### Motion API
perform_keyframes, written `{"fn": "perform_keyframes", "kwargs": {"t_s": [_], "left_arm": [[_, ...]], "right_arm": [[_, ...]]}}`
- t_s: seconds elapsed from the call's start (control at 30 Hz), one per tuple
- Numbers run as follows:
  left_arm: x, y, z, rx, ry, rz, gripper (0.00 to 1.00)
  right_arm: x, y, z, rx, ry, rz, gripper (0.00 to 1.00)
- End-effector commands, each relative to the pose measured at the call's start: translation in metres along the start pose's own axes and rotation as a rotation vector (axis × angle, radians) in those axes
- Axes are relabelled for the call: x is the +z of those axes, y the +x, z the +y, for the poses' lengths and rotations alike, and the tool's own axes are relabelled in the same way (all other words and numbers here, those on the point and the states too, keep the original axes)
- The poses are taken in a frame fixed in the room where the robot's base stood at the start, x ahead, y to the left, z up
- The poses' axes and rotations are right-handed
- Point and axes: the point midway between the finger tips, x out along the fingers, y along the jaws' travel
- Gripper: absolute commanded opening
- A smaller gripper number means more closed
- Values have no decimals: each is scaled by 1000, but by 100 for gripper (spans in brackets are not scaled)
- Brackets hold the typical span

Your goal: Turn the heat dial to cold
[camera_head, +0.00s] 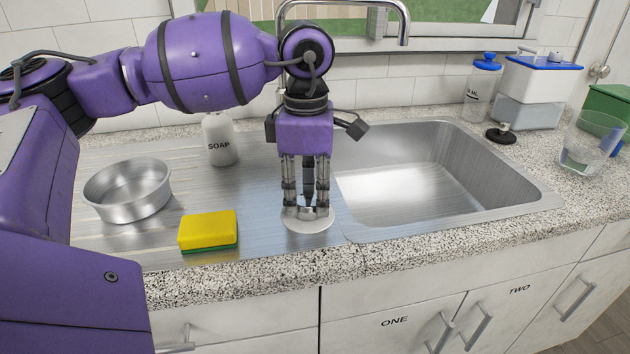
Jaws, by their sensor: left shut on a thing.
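My left gripper (307,207) points straight down at the front edge of the drainboard, left of the sink basin. Its fingers are closed on the middle of a round, pale dial (308,224), which lies flat on the metal. The fingers cover the dial's centre, and I cannot read any marking or see which way it is set. This disc appears to be the heat dial. My right gripper is not in view.
A yellow and green sponge (208,231), a metal bowl (128,190) and a soap bottle (219,140) stand left of the gripper. The sink basin (420,190) on the right is empty. A black knob-like piece (500,134), a glass (588,145) and a blue-lidded bottle (482,88) stand beyond.

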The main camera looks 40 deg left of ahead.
Motion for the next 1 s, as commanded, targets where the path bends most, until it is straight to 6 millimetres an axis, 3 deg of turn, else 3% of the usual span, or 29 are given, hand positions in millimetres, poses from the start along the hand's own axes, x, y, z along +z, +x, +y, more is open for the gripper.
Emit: {"fn": "perform_keyframes", "kwargs": {"t_s": [0.37, 1.0], "left_arm": [[-4, -3, 3, 10, -202, 4, 3], [-7, -4, 1, 13, -786, 2, 3]], "right_arm": [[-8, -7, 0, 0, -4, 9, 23], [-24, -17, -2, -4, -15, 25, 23]]}}
